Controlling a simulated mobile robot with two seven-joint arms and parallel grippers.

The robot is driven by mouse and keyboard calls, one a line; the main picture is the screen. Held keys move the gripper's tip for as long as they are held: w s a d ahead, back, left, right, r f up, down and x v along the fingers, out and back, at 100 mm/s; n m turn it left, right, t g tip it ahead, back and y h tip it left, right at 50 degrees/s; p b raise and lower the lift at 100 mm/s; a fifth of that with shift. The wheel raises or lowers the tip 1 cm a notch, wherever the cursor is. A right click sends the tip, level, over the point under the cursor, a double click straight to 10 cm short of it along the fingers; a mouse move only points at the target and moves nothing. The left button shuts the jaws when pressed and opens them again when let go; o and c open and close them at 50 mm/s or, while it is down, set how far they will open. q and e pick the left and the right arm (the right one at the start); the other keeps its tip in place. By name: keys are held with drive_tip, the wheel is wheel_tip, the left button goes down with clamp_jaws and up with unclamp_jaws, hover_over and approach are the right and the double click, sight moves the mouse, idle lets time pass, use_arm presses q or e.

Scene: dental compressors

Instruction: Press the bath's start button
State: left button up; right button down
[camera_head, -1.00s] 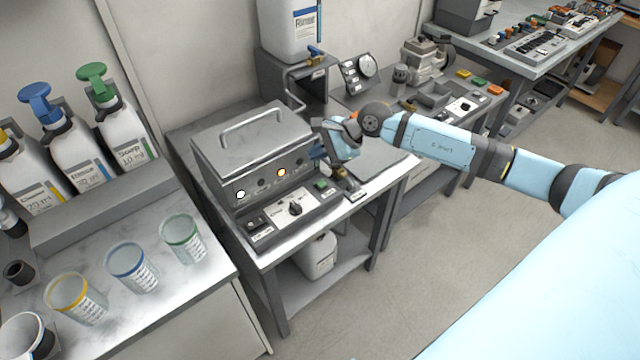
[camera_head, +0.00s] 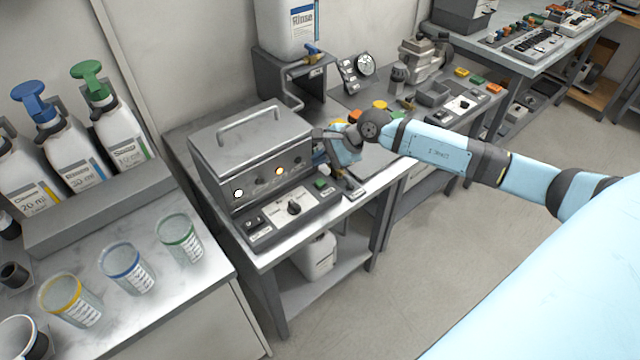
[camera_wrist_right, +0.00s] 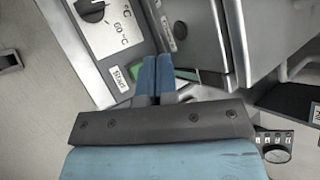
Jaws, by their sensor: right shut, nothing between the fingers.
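The bath (camera_head: 252,135) is a grey metal box with a handled lid on the small table. Its front panel has a dial (camera_head: 294,207), a lit white lamp (camera_head: 239,193) and a lit orange lamp (camera_head: 280,171). The green start button (camera_head: 321,184) is at the panel's right end. In the right wrist view the green button (camera_wrist_right: 186,74) is partly hidden behind my fingers, beside the "Start" label (camera_wrist_right: 121,78). My right gripper (camera_wrist_right: 156,60) is shut and empty, its blue fingertips over the button area. I cannot tell whether they touch it. My left gripper is not in view.
A rinse container (camera_head: 290,28) stands on a raised stand behind the bath, with a tap and pipe. Pump bottles (camera_head: 68,150) and measuring cups (camera_head: 127,268) are on the left counter. A bench with equipment (camera_head: 425,85) lies behind my right arm.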

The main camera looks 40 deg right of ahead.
sight(321, 183)
wheel_tip(321, 183, down, 5)
drive_tip(key=b, duration=0.2)
drive_tip(key=shift+r+b, duration=0.1)
drive_tip(key=shift+b, duration=0.3)
idle(0.6)
idle(0.7)
drive_tip(key=shift+f+b, duration=0.5)
drive_tip(key=shift+b, duration=0.05)
